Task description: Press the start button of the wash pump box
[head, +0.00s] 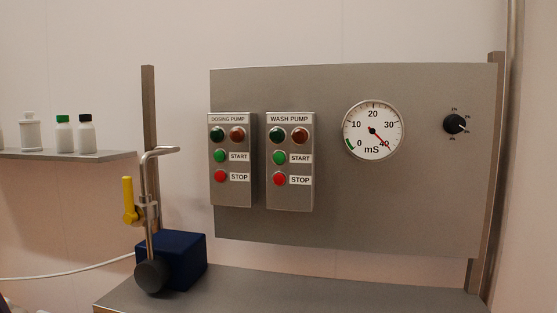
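The wash pump box (290,195) is a grey box on the right of two on the grey panel in the head view. Its label reads WASH PUMP. Its green start button (279,157) sits beside a START label, above the red stop button (279,180). At its top are a dark green lamp (276,133) and a dark red lamp (304,135). Nothing covers the start button. My gripper does not show in this view.
The dosing pump box (231,192) is close on the left, with similar buttons. A gauge (372,130) and black knob (454,124) are right on the panel (400,205). A bent metal pipe with yellow-handled valve (129,200) and blue block (180,258) stand front left. Bottles (86,135) stand on a shelf.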

